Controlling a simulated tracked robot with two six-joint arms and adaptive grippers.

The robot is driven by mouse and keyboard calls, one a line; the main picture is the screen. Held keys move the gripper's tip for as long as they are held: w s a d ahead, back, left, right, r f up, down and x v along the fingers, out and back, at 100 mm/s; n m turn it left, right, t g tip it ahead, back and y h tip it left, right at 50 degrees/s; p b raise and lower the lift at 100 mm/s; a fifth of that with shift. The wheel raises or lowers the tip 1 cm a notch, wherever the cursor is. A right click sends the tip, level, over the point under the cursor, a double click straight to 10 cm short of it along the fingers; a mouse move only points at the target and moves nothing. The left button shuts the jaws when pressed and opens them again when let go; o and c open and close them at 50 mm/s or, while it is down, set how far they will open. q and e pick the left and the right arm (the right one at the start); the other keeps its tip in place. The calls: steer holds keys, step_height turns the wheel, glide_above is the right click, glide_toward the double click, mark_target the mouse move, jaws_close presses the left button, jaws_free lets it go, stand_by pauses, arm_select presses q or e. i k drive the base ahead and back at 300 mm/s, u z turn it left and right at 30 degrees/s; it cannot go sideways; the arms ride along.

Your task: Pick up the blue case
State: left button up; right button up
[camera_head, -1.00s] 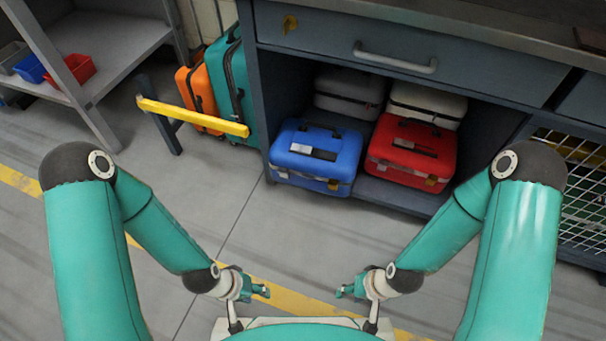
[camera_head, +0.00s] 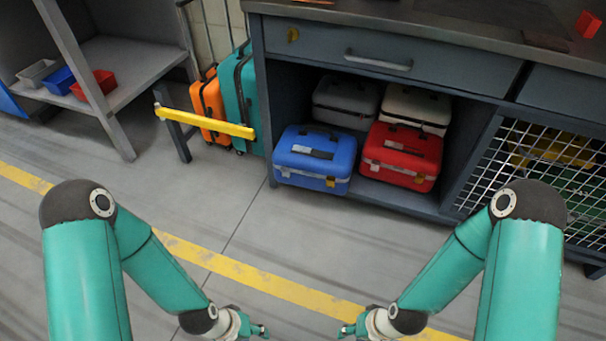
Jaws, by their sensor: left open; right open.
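The blue case (camera_head: 314,157) sits upright at the front left of the low shelf inside the grey workbench. It has a dark handle on top and small latches on its front. My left gripper (camera_head: 262,331) is open and empty at the bottom of the view, well short of the case. My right gripper (camera_head: 345,331) is also open and empty, facing the left one across a gap. Both grippers are over the floor, apart from the case.
A red case (camera_head: 402,155) stands right of the blue one; a grey case (camera_head: 346,101) and a white case (camera_head: 416,108) are behind. A yellow bar (camera_head: 205,123) stands left of the workbench (camera_head: 430,78), before orange (camera_head: 208,105) and teal (camera_head: 240,97) suitcases. The floor ahead is clear.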

mark_target(317, 183)
steer(key=z, duration=0.15)
steer(key=i, duration=0.9)
steer(key=u, duration=0.05)
